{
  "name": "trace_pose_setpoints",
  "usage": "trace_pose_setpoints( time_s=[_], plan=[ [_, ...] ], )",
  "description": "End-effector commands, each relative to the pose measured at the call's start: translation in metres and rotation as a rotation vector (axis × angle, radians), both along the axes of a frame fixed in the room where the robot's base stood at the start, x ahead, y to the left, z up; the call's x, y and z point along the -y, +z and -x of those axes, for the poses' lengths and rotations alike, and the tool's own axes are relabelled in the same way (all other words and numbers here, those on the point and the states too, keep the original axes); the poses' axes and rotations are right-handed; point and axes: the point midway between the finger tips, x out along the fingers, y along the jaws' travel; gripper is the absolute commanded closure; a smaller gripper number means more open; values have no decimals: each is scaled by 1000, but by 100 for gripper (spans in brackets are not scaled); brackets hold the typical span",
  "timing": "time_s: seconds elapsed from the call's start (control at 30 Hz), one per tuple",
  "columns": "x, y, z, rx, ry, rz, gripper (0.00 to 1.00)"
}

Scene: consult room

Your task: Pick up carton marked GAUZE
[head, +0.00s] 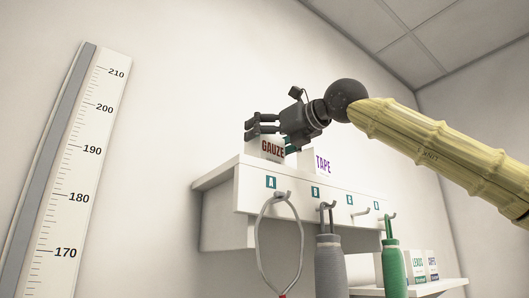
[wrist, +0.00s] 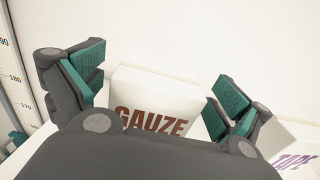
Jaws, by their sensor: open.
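The white carton marked GAUZE (head: 271,149) in dark red letters stands on the left part of the high wall shelf (head: 215,182). My gripper (head: 252,127) is at the carton's top in the head view and covers part of it. In the wrist view the GAUZE carton (wrist: 165,92) lies between the two open fingers (wrist: 160,95), with teal pads to its left and right. A gap shows between the left pad and the carton; the right pad is closer to it. Whether either pad touches is hard to tell. My gripper's body hides the carton's lower part in the wrist view.
A white carton marked TAPE (head: 322,162) stands just right of GAUZE, close to my right finger in the wrist view. A height scale (head: 75,165) is on the left.

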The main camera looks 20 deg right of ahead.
Motion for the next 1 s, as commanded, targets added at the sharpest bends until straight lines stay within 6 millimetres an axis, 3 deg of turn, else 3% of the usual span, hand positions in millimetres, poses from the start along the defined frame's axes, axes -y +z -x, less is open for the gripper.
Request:
trace_pose_setpoints(
  time_s=[0.1, 0.33, 0.63, 1.0],
  plan=[
    [-4, 1, -9, -1, -1, 0, 0],
    [-4, 0, -10, 1, -2, 0, 0],
    [-4, 0, -10, 0, -2, 0, 52],
    [-4, 3, -10, 0, -2, -1, 52]
  ],
)
